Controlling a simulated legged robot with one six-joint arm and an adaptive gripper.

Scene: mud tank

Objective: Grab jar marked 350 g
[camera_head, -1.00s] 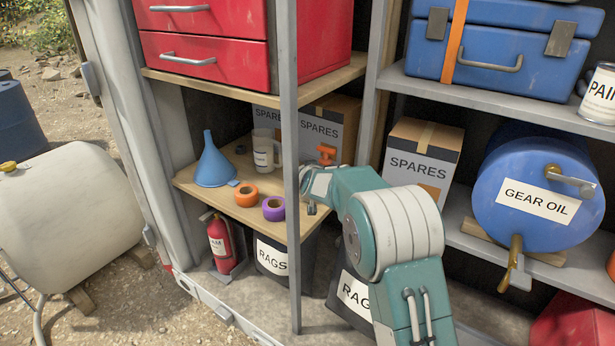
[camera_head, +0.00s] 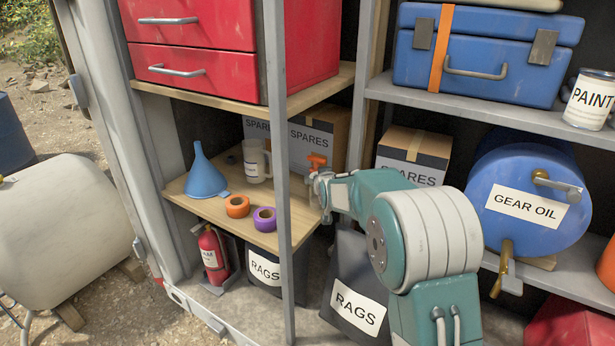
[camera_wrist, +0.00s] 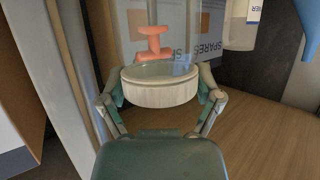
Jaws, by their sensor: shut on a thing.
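My gripper (camera_wrist: 160,98) is shut on a round, pale-banded jar (camera_wrist: 160,92) with a clear, glassy top. Its fingers press on both sides of the jar. No 350 g mark can be read on it from these views. In the head view my gripper (camera_head: 322,190) is at the right edge of the wooden shelf (camera_head: 285,205), right of the grey post, and the jar is hardly visible there. Whether the jar touches the shelf I cannot tell.
The grey post (camera_head: 277,150) stands close left of my gripper. A blue funnel (camera_head: 204,172), a labelled clear jug (camera_head: 256,162), and orange (camera_head: 237,206) and purple (camera_head: 264,219) tape rolls stand on the shelf. Spares boxes (camera_head: 318,138) are behind.

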